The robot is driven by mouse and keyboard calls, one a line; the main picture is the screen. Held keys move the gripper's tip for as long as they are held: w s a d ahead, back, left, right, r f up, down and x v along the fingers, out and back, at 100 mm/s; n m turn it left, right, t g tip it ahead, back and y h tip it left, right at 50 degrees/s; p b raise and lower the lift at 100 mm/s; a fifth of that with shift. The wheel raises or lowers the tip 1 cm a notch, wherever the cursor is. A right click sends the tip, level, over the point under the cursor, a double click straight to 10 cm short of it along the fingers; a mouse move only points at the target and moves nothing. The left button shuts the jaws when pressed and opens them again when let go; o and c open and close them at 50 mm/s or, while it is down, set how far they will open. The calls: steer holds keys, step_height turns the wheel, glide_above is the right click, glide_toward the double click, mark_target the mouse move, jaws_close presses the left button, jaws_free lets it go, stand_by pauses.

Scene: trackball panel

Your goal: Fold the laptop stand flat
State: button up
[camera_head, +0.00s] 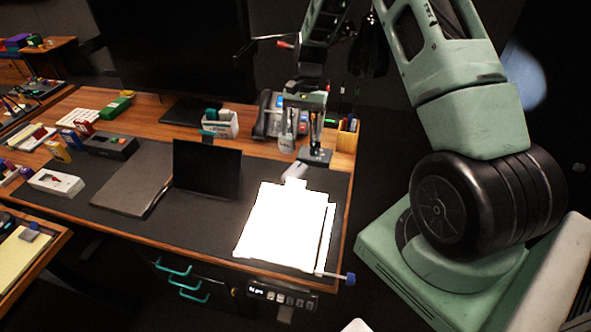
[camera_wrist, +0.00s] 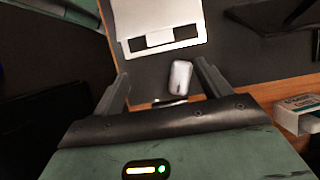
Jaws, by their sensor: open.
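A bright white plate (camera_head: 283,228), which looks like the laptop stand, lies at the front right of the dark desk mat. In the wrist view its far end (camera_wrist: 150,17) has a dark cutout. A second pale layer shows along its right side, so I cannot tell how far it is raised. My gripper (camera_head: 303,135) is behind the plate, pointing down, open and empty. In the wrist view the spread fingers (camera_wrist: 160,76) are apart from the plate, with a white mouse (camera_wrist: 180,77) between and beyond them. The stand's near part is outside the wrist view.
An upright black panel (camera_head: 207,169) stands left of the plate, beside a flat dark slab (camera_head: 122,186). A pen holder (camera_head: 347,136) and white box (camera_head: 216,125) stand behind. A rod with a blue knob (camera_head: 350,279) projects at the desk's front edge.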

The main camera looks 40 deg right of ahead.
mark_target(296, 181)
steer(key=p+x, duration=0.3)
steer(key=x, duration=1.1)
steer(key=shift+a+p, duration=0.15)
steer(key=shift+p, duration=0.15)
steer(key=c, duration=1.4)
steer(key=f+b, duration=0.2)
steer(key=w+d+f+b, duration=0.1)
steer(key=f+b, duration=0.1)
steer(key=d+f+b, duration=0.1)
steer(key=f+b, duration=0.1)
steer(key=shift+w+f, duration=0.2)
steer(key=shift+r, duration=0.1)
steer(key=o, duration=1.2)
steer(key=shift+w, duration=0.1)
steer(key=shift+o, duration=1)
steer(key=shift+r, duration=0.1)
